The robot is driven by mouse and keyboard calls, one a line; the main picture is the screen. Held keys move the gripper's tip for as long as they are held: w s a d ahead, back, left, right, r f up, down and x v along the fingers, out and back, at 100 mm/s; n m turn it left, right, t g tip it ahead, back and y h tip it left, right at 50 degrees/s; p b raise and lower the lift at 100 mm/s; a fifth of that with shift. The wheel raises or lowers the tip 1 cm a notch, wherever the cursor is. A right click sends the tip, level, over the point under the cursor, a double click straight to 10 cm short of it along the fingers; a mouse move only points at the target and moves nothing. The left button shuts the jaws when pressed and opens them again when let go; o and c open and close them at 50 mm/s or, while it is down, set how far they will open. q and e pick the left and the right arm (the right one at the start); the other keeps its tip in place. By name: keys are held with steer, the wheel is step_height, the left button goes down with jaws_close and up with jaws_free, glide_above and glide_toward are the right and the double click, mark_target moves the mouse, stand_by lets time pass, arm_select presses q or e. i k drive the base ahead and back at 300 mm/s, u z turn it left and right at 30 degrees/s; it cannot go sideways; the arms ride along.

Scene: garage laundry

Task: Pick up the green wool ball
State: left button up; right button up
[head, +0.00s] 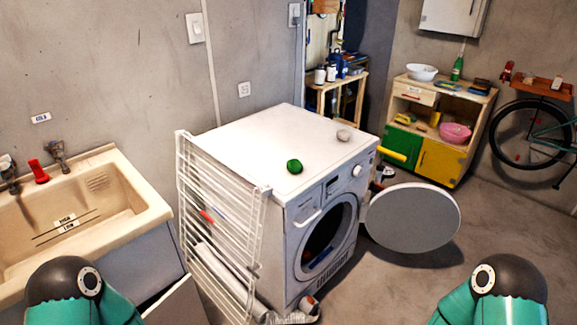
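The green wool ball (294,166) rests on the white top of the washing machine (262,140), near its front edge. A light grey ball (344,135) lies on the same top, to the right and farther back. Teal and dark grey parts of my two arms show at the bottom left and bottom right corners, both well apart from the green ball. Neither gripper shows in the head view.
A white folding drying rack (215,225) leans at the machine's left side. A round grey tabletop (412,216) stands right of the machine's open door hole. A beige sink (75,215) is at left. Floor (400,290) at front right is clear.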

mark_target(294, 165)
steer(key=z, duration=1.05)
steer(key=i, duration=1.6)
steer(key=u, duration=2.25)
steer(key=k, duration=0.5)
steer(key=z, duration=0.05)
